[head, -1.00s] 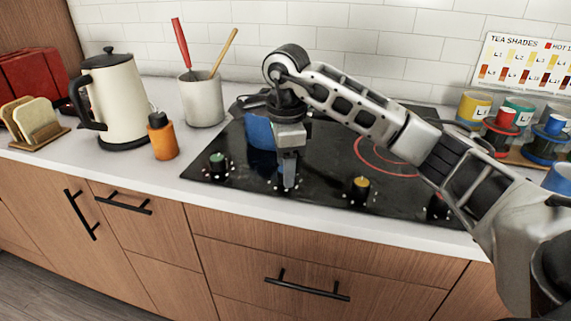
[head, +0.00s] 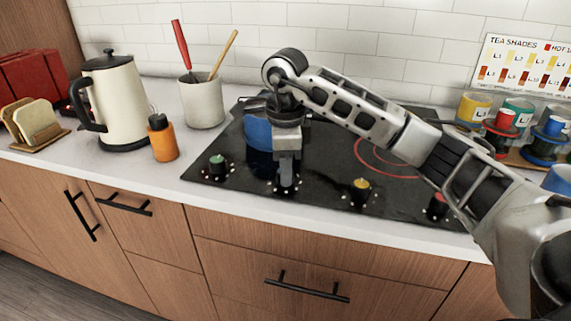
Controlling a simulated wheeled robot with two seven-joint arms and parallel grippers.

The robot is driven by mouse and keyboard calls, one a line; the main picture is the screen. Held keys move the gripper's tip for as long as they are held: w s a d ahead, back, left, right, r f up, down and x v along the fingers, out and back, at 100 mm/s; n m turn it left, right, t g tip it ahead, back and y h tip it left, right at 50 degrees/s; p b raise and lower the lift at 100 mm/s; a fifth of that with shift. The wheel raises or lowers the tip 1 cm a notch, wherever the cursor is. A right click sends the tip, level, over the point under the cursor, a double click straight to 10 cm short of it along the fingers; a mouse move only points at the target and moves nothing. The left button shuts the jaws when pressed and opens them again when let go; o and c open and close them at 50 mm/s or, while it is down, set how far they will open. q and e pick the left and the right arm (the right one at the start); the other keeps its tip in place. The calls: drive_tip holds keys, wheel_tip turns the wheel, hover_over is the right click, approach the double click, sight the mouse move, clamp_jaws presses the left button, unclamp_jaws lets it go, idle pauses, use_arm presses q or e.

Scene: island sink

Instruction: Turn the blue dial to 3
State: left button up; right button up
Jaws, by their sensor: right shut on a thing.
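My right gripper (head: 286,180) points down at the front edge of the black cooktop (head: 320,180). It is shut on the dial between the green-topped dial (head: 217,164) and the yellow-topped dial (head: 361,186). The fingers hide that dial, so its blue colour and pointer do not show. White marks show on the glass around it, but their numbers are too small to read. My left gripper is not in view.
A blue pot (head: 257,132) stands on the cooktop just behind my right gripper. A red-topped dial (head: 437,203) sits to the right, near my forearm. An orange bottle (head: 162,140), a kettle (head: 118,105) and a utensil crock (head: 202,101) stand to the left.

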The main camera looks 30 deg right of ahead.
drive_tip(key=m, duration=0.2)
drive_tip(key=shift+r+m, duration=0.1)
drive_tip(key=shift+m, duration=0.2)
drive_tip(key=m+p, duration=0.1)
drive_tip(key=m, duration=0.3)
drive_tip(key=m+p, duration=0.1)
drive_tip(key=m, duration=0.4)
drive_tip(key=shift+w+m, duration=0.1)
drive_tip(key=shift+m, duration=0.8)
drive_tip(key=m+p, duration=0.1)
drive_tip(key=m, duration=0.2)
drive_tip(key=shift+m+g, duration=0.3)
drive_tip(key=m+p, duration=0.1)
drive_tip(key=m, duration=0.1)
drive_tip(key=shift+m, duration=0.3)
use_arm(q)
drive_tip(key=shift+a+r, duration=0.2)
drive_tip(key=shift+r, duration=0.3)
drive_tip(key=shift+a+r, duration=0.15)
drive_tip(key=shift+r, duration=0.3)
use_arm(e)
drive_tip(key=shift+m, duration=1.2)
use_arm(q)
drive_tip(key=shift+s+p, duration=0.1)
drive_tip(key=shift+p, duration=0.2)
use_arm(e)
drive_tip(key=shift+w+m, duration=0.1)
drive_tip(key=shift+m, duration=0.2)
